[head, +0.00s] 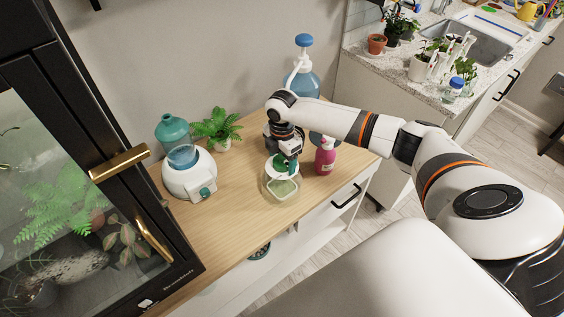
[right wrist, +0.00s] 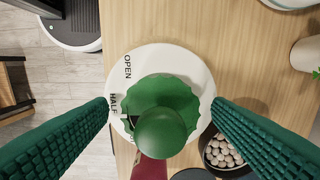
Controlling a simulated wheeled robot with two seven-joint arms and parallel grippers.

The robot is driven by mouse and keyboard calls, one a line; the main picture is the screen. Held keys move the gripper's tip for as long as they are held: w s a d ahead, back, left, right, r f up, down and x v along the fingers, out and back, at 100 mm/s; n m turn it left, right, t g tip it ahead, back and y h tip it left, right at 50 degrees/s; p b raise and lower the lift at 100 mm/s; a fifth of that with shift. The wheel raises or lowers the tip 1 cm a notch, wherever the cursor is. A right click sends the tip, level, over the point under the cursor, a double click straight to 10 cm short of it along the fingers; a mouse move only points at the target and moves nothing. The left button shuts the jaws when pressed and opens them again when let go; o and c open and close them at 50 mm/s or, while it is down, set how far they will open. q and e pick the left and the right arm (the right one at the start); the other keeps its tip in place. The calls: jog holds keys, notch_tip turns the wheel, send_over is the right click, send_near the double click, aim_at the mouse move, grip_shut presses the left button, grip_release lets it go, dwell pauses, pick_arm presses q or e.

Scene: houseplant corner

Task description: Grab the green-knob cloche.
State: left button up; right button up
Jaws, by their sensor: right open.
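The green-knob cloche (head: 282,190) stands on the wooden top, with a clear, box-like body. In the right wrist view its round green knob (right wrist: 166,134) sits on a scalloped green dial over a white disc (right wrist: 197,62) marked OPEN and HALF. My right gripper (head: 284,160) is right above the cloche, pointing down. In the right wrist view the green ribbed fingers of this gripper (right wrist: 161,106) are spread wide, one on each side of the knob, with gaps on both sides. The head view partly hides the knob behind the gripper. My left gripper is not in view.
A pink bottle (head: 325,157) stands close right of the cloche. A blue pump bottle (head: 304,83) and potted fern (head: 217,126) are behind, a white humidifier (head: 190,180) left. A bowl of pebbles (right wrist: 222,152) is near the fingers. A glass cabinet (head: 60,190) fills the left.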

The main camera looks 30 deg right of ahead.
jog(key=shift+c, duration=0.3)
grip_shut()
jog(key=shift+r, duration=0.15)
jog(key=shift+w, duration=0.1)
